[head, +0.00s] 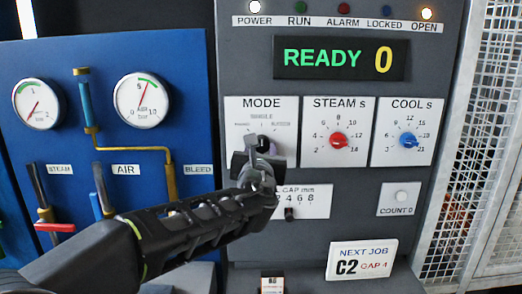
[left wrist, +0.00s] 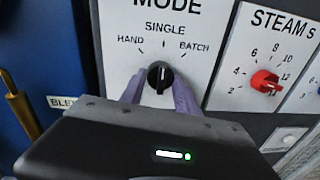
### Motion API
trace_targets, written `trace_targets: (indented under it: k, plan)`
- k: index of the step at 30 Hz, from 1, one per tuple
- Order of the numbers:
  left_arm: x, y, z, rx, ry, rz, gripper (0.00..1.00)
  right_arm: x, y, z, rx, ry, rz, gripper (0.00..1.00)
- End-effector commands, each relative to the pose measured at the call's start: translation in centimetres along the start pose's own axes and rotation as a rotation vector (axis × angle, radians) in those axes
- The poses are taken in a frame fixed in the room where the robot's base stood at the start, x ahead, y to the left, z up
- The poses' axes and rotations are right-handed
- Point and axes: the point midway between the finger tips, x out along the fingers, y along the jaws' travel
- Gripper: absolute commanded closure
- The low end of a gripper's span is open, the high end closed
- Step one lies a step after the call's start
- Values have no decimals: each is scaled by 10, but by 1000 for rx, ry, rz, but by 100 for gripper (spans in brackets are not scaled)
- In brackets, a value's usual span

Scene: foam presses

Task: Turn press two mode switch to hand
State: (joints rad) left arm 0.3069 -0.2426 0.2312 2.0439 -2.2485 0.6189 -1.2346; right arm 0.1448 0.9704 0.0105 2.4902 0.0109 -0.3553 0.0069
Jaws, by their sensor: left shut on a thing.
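The mode switch (left wrist: 160,76) is a black round knob on a white plate (head: 240,112) marked MODE, with HAND at left, SINGLE at top and BATCH at right. Its pale pointer mark stands roughly upright, toward SINGLE. My left gripper (head: 262,158) reaches in from the lower left and is shut on the knob. In the left wrist view its two purple-grey fingers (left wrist: 159,95) sit one on each side of the knob. The gripper's body hides the plate's lower part in the head view. No press number shows on this grey panel. My right gripper is not in view.
A red STEAM knob (head: 338,140) and a blue COOL knob (head: 408,141) sit to the right. The display (head: 340,59) reads READY 0. The gap slider (head: 289,213) is just below my gripper. A blue panel (head: 190,70) with gauges and levers is at left, mesh (head: 478,140) at right.

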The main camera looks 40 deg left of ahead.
Motion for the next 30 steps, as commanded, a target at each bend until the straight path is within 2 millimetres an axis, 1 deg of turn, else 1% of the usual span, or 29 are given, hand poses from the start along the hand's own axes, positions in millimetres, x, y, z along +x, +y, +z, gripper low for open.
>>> trace_targets:
  k: [8, 14, 20, 30]
  plan:
    - [0, 0, -1, -13, -1, -1, 100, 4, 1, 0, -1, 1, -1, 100]
    - [0, -1, -4, -71, -7, 0, 100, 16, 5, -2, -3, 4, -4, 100]
    - [0, -2, -7, -185, -16, -1, 100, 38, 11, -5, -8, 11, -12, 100]
    - [0, -3, -8, -468, -36, 1, 100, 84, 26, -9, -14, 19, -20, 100]
